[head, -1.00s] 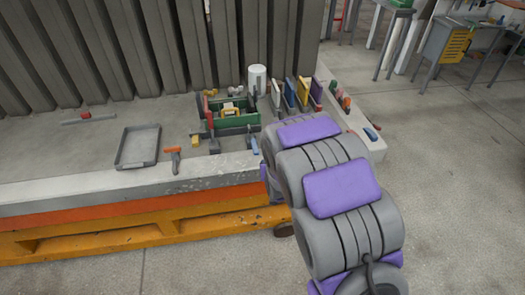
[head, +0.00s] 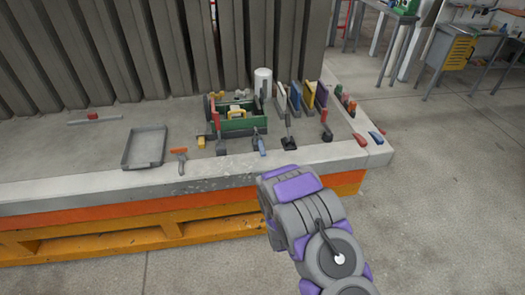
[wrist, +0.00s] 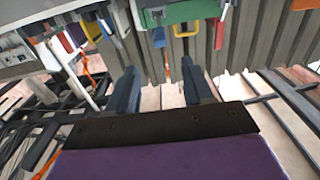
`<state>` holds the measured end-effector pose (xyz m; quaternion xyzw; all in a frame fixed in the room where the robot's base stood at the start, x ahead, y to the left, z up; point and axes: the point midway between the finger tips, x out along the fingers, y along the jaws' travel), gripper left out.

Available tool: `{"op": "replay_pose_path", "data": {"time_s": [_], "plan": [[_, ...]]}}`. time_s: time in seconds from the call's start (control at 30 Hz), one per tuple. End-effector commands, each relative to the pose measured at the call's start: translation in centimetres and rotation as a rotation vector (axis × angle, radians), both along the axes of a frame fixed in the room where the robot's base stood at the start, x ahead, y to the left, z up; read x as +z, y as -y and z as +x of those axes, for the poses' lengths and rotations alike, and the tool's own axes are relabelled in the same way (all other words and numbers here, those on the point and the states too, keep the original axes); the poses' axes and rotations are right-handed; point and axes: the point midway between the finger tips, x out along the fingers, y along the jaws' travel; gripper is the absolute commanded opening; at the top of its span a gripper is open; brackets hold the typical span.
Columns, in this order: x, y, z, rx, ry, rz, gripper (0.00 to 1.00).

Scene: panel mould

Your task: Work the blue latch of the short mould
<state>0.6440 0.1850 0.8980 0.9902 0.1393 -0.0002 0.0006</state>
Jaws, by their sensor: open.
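The short mould appears to be the green-walled box (head: 243,126) on the bench, with a yellow block inside. The blue latch (head: 261,146) stands at its front right, a small blue handle on a dark base. In the wrist view the green wall (wrist: 182,12) is at the top, and a blue handle (wrist: 159,37) hangs below it. My gripper (wrist: 160,72) is open and empty, its two fingers pointing toward the mould. The blue handle shows beyond the gap between them, apart from both. In the head view my own arm hides the gripper.
A red latch (head: 217,122) stands left of the blue one and a black latch (head: 288,135) right of it. Coloured panels (head: 308,95) stand at the back right. An orange-handled tool (head: 180,156) and a grey tray (head: 145,147) lie left.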

Motion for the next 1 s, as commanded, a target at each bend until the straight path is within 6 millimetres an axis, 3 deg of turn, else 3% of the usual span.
{"op": "replay_pose_path", "data": {"time_s": [0.5,1.0], "plan": [[0.0,-2.3,7.7,-0.001,0.004,-0.001,0.51],[-0.1,-4.1,13.8,0.000,0.000,0.000,0.51]]}}
